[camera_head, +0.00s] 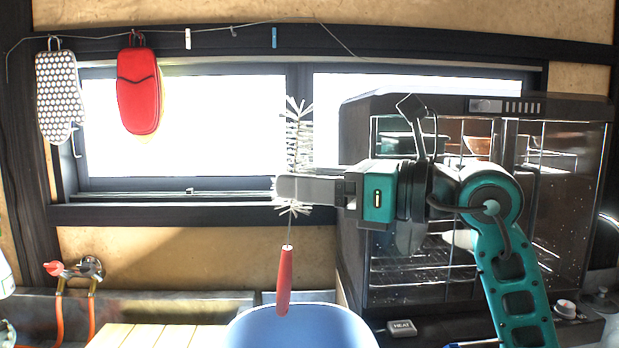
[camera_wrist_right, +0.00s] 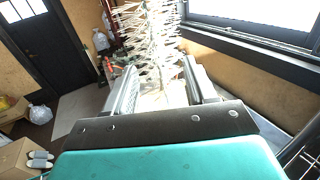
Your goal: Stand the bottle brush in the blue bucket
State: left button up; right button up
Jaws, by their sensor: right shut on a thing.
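The bottle brush (camera_head: 285,275) has white bristles and a red handle. In the head view it hangs upright, bristles up and handle down. My right gripper (camera_head: 290,188) comes in from the right and is shut on its lower bristle part, hiding that stretch of it. In the right wrist view the bristles (camera_wrist_right: 150,40) rise between the two fingers of my right gripper (camera_wrist_right: 160,85). The blue bucket (camera_head: 300,328) shows at the bottom of the head view, cut off by the frame. The handle's lower end overlaps the bucket's rim in the picture. My left gripper is not in view.
A dark glass-fronted cabinet (camera_head: 355,150) stands behind my right arm. A wooden slatted board (camera_head: 145,335) lies left of the bucket. A red mitt (camera_head: 138,92) and a dotted mitt (camera_head: 58,95) hang from a line.

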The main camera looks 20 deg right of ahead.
jog(key=b, duration=0.4)
send_over(291, 267)
jog(key=v, duration=0.3)
jog(key=shift+f, duration=2.95)
notch_tip(291, 267, down, 6)
jog(key=b, duration=0.5)
jog(key=shift+b, duration=0.3)
jog(key=shift+f+b, duration=0.6)
jog(key=shift+f, duration=0.1)
jog(key=shift+f+b, duration=0.6)
jog(key=shift+f, duration=0.1)
notch_tip(291, 267, down, 3)
jog(key=shift+a+r+b, duration=0.1)
jog(key=shift+r+b, duration=0.1)
jog(key=shift+b, duration=0.9)
pick_arm(q)
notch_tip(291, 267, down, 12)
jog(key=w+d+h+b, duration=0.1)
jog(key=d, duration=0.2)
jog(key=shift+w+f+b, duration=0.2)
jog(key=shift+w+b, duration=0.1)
jog(key=shift+b, duration=0.1)
pick_arm(e)
jog(key=shift+f, duration=1.05)
